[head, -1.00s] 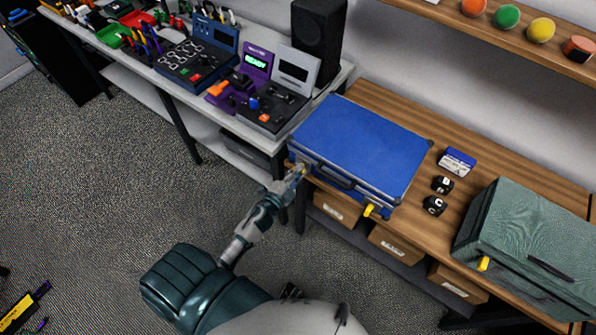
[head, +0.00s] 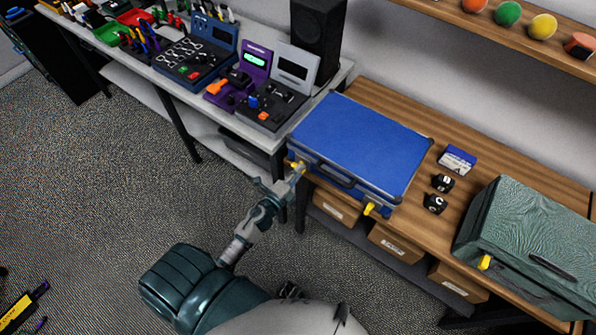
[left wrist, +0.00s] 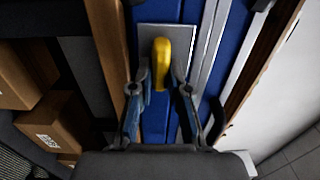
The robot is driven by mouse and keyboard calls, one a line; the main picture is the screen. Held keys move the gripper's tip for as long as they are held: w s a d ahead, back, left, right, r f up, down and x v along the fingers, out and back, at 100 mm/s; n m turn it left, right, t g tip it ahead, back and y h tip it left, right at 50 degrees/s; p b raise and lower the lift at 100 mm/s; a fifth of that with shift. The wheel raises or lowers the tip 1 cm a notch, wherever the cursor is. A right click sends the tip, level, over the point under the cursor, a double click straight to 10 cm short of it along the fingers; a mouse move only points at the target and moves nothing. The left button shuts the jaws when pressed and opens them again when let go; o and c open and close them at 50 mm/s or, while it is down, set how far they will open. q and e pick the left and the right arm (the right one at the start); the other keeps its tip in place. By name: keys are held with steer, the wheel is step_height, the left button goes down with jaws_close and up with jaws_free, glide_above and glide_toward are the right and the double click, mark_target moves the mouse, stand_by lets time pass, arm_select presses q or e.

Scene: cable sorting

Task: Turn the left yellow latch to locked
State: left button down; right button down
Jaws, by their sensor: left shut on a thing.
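The blue case (head: 362,138) lies closed on the wooden bench, with two yellow latches on its front. The left yellow latch (head: 299,164) is at the case's left front corner, partly hidden by my gripper. In the left wrist view this latch (left wrist: 161,62) stands lengthwise on a grey metal plate (left wrist: 200,40). My left gripper (head: 292,177) is at the left latch; in the left wrist view its fingers (left wrist: 161,75) are on either side of the latch, shut on it. The right yellow latch (head: 370,209) hangs below the front edge. My right gripper is not in view.
A green case (head: 525,240) with a yellow latch (head: 484,262) is on the right of the bench (head: 415,205). Black cubes (head: 434,203) and a small blue-white box (head: 457,160) lie between the cases. Drawer boxes (head: 337,206) are below. The floor in front is open.

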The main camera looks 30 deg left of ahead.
arm_select(q)
steer(key=shift+s+d+f, duration=0.1)
steer(key=shift+d+f, duration=0.1)
steer(key=shift+f, duration=0.1)
steer(key=c, duration=1.2)
jaws_free()
steer(key=shift+o, duration=0.4)
steer(key=shift+r, duration=0.15)
steer(key=s, duration=1.2)
steer(key=shift+a, duration=0.4)
steer(key=shift+w, duration=0.1)
